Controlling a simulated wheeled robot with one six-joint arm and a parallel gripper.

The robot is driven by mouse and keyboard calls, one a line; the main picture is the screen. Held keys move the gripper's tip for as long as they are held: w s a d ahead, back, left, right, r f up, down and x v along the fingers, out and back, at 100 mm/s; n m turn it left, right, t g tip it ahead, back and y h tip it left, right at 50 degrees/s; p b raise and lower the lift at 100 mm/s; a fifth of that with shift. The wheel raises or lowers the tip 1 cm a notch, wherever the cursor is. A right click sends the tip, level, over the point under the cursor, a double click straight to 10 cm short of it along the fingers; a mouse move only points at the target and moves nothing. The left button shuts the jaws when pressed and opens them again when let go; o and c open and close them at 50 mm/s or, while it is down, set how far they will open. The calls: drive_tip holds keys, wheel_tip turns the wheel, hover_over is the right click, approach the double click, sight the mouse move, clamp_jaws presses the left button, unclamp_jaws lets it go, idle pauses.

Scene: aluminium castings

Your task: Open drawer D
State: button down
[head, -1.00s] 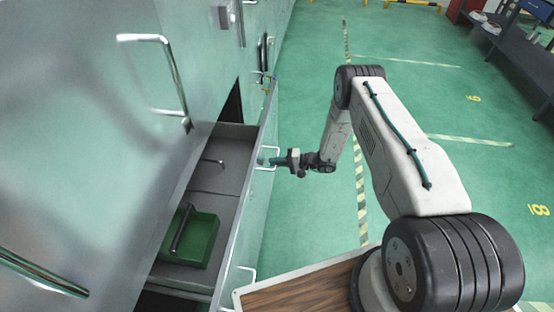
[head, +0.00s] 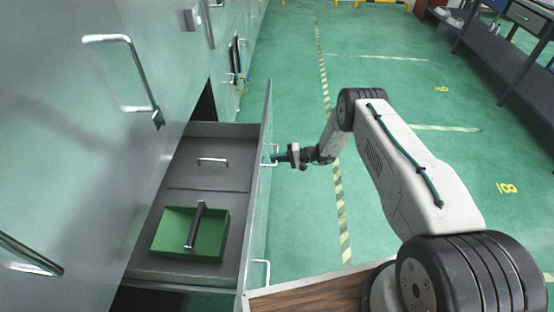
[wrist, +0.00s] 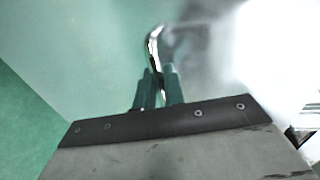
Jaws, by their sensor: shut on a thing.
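A drawer (head: 150,266) stands pulled out from the grey-green cabinet at the left, open toward the right. No letter shows on it, so I cannot tell whether it is drawer D. Its front panel (head: 259,215) carries bar handles on the outer face. My gripper (head: 277,158) is shut on the drawer handle (head: 274,148), which also shows in the wrist view (wrist: 154,45) between the green fingers (wrist: 158,88). Inside the drawer are a green box (head: 215,242) with a dark bar handle and a grey lid or panel (head: 225,178) with a small handle.
The cabinet face (head: 60,130) with more bar handles fills the left side. A wood-topped surface (head: 320,295) is at the bottom. A dark workbench (head: 490,50) stands at the far right. Green floor (head: 390,100) between is clear.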

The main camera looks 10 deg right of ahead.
drive_tip(key=shift+s, duration=0.1)
drive_tip(key=c, duration=1.6)
unclamp_jaws()
drive_tip(key=shift+d, duration=0.1)
drive_tip(key=v, duration=0.7)
drive_tip(key=shift+s+d, duration=0.1)
drive_tip(key=shift+d, duration=0.3)
